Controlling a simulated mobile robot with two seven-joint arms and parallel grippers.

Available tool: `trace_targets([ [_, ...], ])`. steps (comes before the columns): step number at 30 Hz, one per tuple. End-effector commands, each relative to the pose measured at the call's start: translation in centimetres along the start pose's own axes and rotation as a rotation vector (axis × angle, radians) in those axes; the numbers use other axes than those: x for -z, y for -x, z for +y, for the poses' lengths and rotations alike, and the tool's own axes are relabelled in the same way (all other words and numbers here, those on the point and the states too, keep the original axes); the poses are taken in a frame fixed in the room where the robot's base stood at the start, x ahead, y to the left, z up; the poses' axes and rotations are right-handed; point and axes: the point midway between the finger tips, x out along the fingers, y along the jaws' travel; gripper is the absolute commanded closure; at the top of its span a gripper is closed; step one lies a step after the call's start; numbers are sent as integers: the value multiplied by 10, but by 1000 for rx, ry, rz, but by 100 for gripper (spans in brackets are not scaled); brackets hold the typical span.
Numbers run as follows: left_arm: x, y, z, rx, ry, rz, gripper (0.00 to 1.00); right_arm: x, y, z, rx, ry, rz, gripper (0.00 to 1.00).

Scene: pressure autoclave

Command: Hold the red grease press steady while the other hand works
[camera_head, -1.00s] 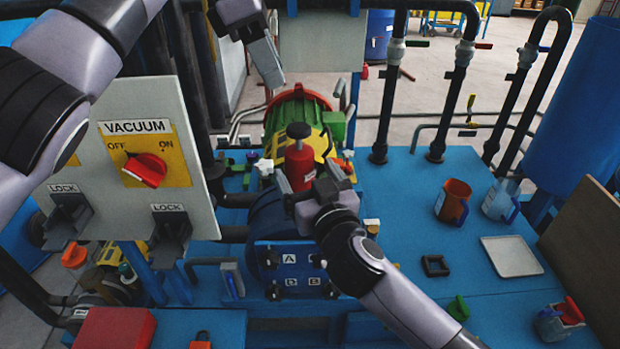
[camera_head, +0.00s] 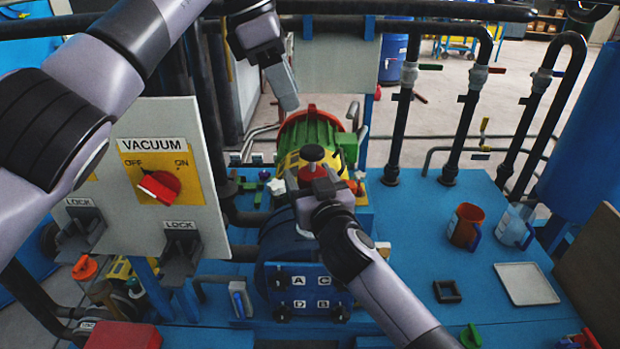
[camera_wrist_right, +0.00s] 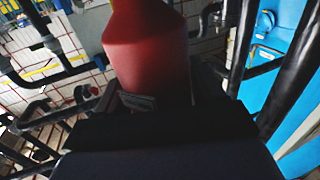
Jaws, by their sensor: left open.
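The red grease press (camera_head: 311,173) stands upright near the middle of the head view, with a black knob on top. My right gripper (camera_head: 318,188) is around its body and covers most of it from the front. In the right wrist view the red body (camera_wrist_right: 150,55) rises between the dark jaws, which appear shut on it; its lower end is hidden. My left gripper (camera_head: 284,88) is open and empty. It hangs above and slightly left of the press, apart from it.
The VACUUM panel (camera_head: 210,220) with a red knob stands at left. A green and yellow motor (camera_head: 305,132) is close behind the press. A blue block lettered A to D (camera_head: 306,290) is in front. The blue bench at right holds cups (camera_head: 466,226) and a pale tray (camera_head: 526,284).

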Motion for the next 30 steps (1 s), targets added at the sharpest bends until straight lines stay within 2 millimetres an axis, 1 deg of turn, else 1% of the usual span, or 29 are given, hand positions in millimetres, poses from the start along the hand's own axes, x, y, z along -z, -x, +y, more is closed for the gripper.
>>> trace_targets([
  [1, 0, 0, 0, 0, 0, 0, 57, 0, 0, 0, 0, 0, 0, 49],
  [2, 0, 0, 0, 0, 0, 0, 57, 0, 0, 0, 0, 0, 0, 59],
  [3, 0, 0, 0, 0, 0, 0, 57, 0, 0, 0, 0, 0, 0, 72],
  [4, 0, 0, 0, 0, 0, 0, 57, 0, 0, 0, 0, 0, 0, 82],
  [5, 0, 0, 0, 0, 0, 0, 57, 0, 0, 0, 0, 0, 0, 89],
  [11, 0, 0, 0, 0, 0, 0, 57, 0, 0, 0, 0, 0, -1, 89],
  [12, 0, 0, 0, 0, 0, 0, 64, 0, 0, 0, 0, 0, -1, 89],
  [13, 0, 0, 0, 0, -1, 0, 74, 0, 0, 0, 0, 0, -1, 89],
  [14, 0, 0, 0, -1, -5, 1, 84, 0, 0, 0, 0, 0, -1, 89],
  [15, -1, 1, 0, -3, -15, 3, 96, 0, 0, 0, 0, -1, -1, 89],
  [16, -2, 1, -1, -5, -28, 5, 100, 0, 0, 0, 0, 0, -1, 90],
  [20, -7, 6, -3, -23, -148, 30, 100, -1, 0, 0, 0, -1, -1, 90],
  [23, -14, 11, -6, -41, -310, 64, 100, -1, 0, 0, 0, -1, -1, 90],
  [30, -32, 23, -16, -64, -768, 182, 100, -1, 0, 0, 0, -1, -2, 90],
])
